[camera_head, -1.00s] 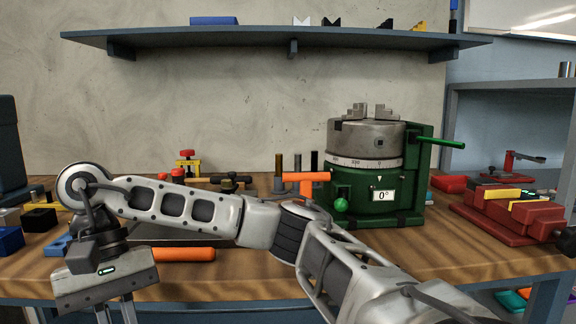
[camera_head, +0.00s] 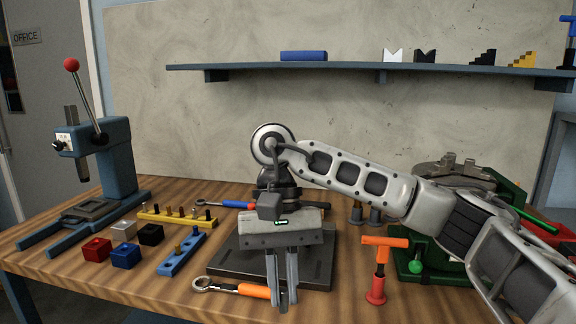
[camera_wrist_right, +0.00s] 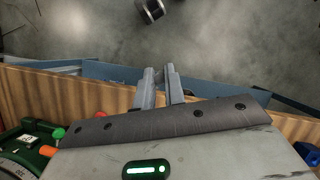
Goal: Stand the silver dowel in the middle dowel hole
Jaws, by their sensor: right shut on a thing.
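My right gripper (camera_head: 282,308) hangs fingers-down over the front edge of the bench, in front of the dark grey plate (camera_head: 228,268). In the right wrist view its fingers (camera_wrist_right: 161,80) are close together on a small grey piece, apparently the silver dowel (camera_wrist_right: 159,76), which is mostly hidden. A blue block with holes (camera_head: 170,267) lies on the bench left of the gripper. A brass-coloured peg (camera_head: 178,248) shows near the block's middle; I cannot tell its exact hole. A yellow rack (camera_head: 150,216) behind it carries several small pegs. My left gripper is not in view.
An orange-handled wrench (camera_head: 254,290) lies beside the gripper, a blue-handled one (camera_head: 238,205) behind. A blue press (camera_head: 112,160) stands far left. An orange T-handled tool (camera_head: 384,242) stands right, near a green-based chuck.

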